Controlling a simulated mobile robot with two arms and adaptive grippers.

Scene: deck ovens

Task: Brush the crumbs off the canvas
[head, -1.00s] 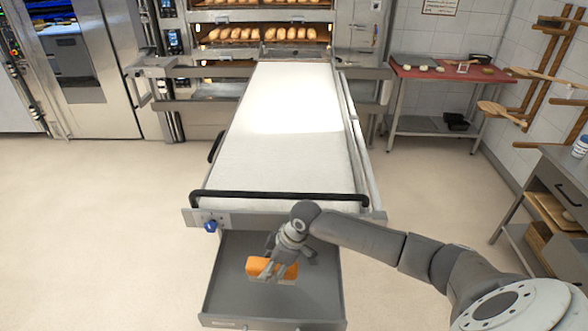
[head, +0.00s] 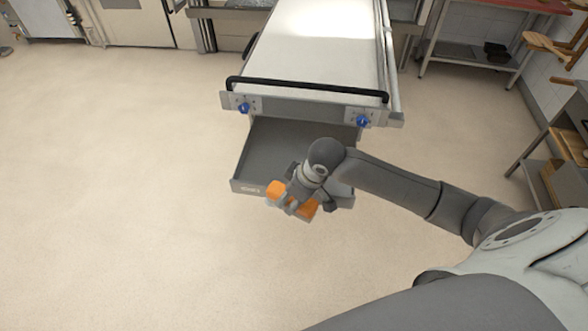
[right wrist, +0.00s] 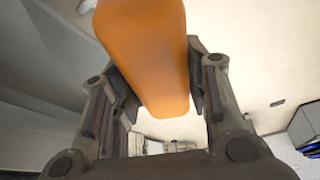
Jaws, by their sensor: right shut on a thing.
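The brush, an orange block (head: 308,209), is held in my right gripper (head: 295,203) above the front edge of the open grey drawer (head: 245,187). In the right wrist view the orange block (right wrist: 147,50) sits between the two dark fingers, which are shut on it. Its bristles cannot be made out. The canvas (head: 312,52) is the long white belt of the loader behind and above the drawer, with its far part cut off by the frame. Crumbs cannot be made out on it. My left gripper is not in view.
A black bar (head: 305,90) runs across the loader's near end, with blue knobs (head: 362,121) below it. A red-topped table (head: 490,8) stands at the back right and a grey bench (head: 560,130) at the right. The floor to the left is clear.

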